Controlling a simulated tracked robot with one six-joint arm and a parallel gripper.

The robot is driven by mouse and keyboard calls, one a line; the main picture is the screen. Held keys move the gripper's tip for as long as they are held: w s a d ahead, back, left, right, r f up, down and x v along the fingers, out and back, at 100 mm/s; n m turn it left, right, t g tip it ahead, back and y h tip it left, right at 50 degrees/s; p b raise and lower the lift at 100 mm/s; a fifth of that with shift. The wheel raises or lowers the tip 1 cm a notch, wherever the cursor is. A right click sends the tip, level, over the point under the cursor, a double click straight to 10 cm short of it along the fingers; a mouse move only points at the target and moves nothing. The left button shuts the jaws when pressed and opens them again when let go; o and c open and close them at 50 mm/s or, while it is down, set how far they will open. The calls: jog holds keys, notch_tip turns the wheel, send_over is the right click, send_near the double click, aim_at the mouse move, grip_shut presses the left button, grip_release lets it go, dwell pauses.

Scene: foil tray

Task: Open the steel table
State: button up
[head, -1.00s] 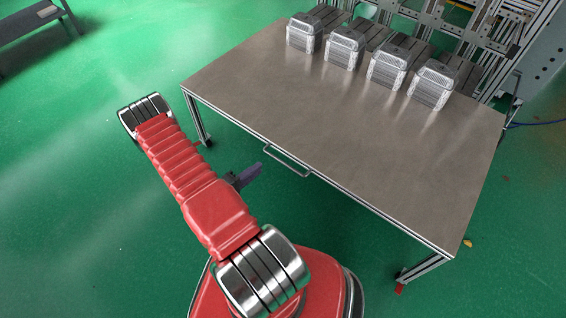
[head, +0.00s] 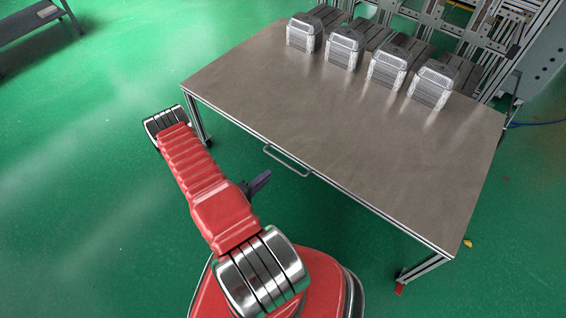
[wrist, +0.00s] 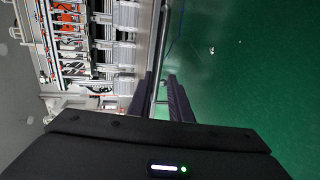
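The steel table (head: 340,130) has a flat grey-brown top, and a metal bar handle (head: 287,163) sits on its front edge. My gripper (head: 262,181) is below and left of the handle in the head view, with a visible gap. In the wrist view my gripper (wrist: 160,96) has its two dark fingers apart, and the table's front edge (wrist: 159,45) runs up the picture ahead of them. The handle appears as a thin bar (wrist: 163,87) in line with the space between the fingers. No contact is visible. Part of my gripper is hidden by my arm.
Several foil-grey trays (head: 388,68) stand in a row at the table's back edge, before metal framing (head: 440,20). A grey bench (head: 28,24) is at the far left. The green floor in front and left of the table is clear.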

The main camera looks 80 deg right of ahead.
aim_at(283, 162)
jog(key=x, duration=1.2)
jog(key=shift+s+d, duration=0.1)
jog(key=shift+s, duration=0.05)
grip_shut()
dwell(0.4)
